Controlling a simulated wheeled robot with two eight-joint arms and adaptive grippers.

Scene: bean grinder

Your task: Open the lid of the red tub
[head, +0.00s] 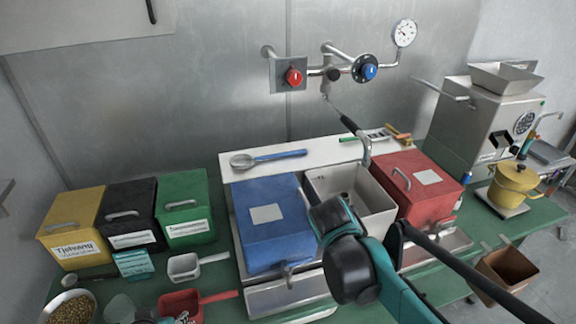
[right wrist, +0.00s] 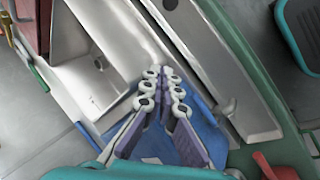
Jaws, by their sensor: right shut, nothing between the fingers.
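The red tub (head: 418,190) stands right of centre in the head view. Its red lid is down, with a metal handle (head: 402,178) near its left edge and a blank pale label. A dark red corner of it (right wrist: 32,25) shows at the top left of the wrist view. My right gripper (right wrist: 162,85) is shut and empty, with its fingers side by side above the blue tub (right wrist: 205,135). It is apart from the red tub. In the head view my right arm hides the gripper's fingers.
The closed blue tub (head: 270,235) and an open metal bin (head: 375,190) lie left of the red tub. A spout (head: 350,125) hangs above the bin. A yellow pot (head: 515,185) and a steel machine (head: 490,125) stand to the right. Several closed bins stand at left.

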